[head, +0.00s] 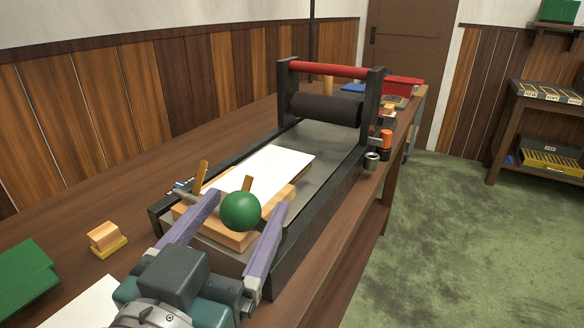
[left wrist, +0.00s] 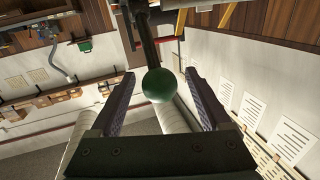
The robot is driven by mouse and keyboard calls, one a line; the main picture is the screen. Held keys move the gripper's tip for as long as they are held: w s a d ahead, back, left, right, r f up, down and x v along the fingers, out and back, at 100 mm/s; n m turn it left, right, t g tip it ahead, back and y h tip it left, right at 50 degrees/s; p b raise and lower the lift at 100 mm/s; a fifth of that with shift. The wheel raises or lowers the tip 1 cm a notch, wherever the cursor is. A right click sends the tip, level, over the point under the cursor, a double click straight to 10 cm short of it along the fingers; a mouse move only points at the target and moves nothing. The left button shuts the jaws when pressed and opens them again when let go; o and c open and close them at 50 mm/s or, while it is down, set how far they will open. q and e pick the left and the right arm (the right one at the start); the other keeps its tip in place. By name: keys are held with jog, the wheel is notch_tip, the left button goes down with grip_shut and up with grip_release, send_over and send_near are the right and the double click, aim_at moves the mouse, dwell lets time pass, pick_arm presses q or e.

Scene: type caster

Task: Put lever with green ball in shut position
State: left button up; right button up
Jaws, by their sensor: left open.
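The green ball (head: 240,211) is at the near end of the press bed, in front of a wooden block. In the left wrist view the green ball (left wrist: 159,86) sits at the end of a dark lever rod (left wrist: 147,42). In the head view the rod is mostly hidden behind the ball. My left gripper (head: 247,199) is open, with one purple finger on each side of the ball. In the left wrist view gaps show between the ball and both fingers of the left gripper (left wrist: 159,74). My right gripper is not in view.
The press bed has a dark frame (head: 325,190), a white sheet (head: 265,168) and a black roller (head: 326,109) under a red bar (head: 328,70). A small wooden block (head: 105,235) and a green box (head: 25,272) are at the left. Green floor lies open to the right.

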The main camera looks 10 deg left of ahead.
pick_arm(q)
jog(key=shift+w+d, duration=0.15)
jog(key=shift+w, duration=1.65)
grip_shut()
